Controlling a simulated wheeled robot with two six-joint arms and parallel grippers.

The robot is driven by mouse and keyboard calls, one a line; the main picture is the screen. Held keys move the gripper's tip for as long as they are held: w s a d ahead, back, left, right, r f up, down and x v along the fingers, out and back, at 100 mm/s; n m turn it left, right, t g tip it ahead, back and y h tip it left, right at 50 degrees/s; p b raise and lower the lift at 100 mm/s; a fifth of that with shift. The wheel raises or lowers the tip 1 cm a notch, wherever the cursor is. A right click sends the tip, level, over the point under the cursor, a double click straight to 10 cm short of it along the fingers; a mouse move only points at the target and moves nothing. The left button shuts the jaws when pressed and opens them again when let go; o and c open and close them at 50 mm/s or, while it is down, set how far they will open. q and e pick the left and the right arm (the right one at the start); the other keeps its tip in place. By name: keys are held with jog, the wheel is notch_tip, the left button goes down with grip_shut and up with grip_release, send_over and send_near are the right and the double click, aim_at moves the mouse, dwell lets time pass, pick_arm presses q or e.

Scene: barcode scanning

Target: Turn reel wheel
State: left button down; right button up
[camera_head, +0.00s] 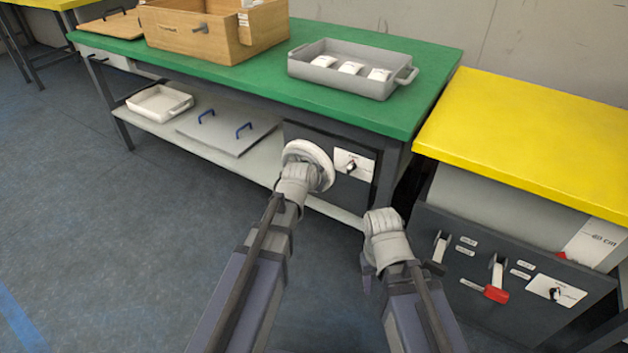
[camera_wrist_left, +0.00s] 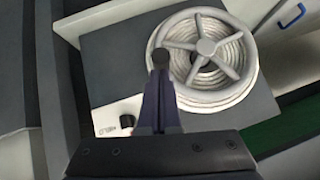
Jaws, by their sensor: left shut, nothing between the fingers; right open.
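The reel wheel (camera_head: 322,157) is a pale round wheel on the dark panel under the green table. In the left wrist view the wheel (camera_wrist_left: 206,46) has several spokes, a central hub and pale coils behind them. My left gripper (camera_head: 297,172) covers part of the wheel in the head view. In the left wrist view its fingers (camera_wrist_left: 160,75) are shut and empty, with their tips over the wheel's left rim beside a small dark round knob; I cannot tell whether they touch. My right gripper (camera_head: 382,222) is open and empty, in front of the table's right end, away from the wheel.
A labelled switch plate (camera_head: 354,164) is right of the wheel. The green table (camera_head: 430,75) carries a wooden crate (camera_head: 190,35) and a grey tray (camera_head: 335,78) holding white packets. A yellow-topped cabinet (camera_head: 530,130) with levers stands at right. Floor at left is clear.

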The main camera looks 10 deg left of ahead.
pick_arm(q)
notch_tip(320, 180, down, 8)
jog(key=b, duration=0.7)
jog(key=shift+d+f+b, duration=0.15)
jog(key=shift+f+b, duration=0.05)
jog(key=shift+b, duration=0.1)
pick_arm(e)
notch_tip(320, 180, down, 8)
jog(key=shift+f, duration=0.2)
pick_arm(q)
jog(key=shift+r, duration=0.1)
pick_arm(e)
jog(key=shift+r, duration=0.1)
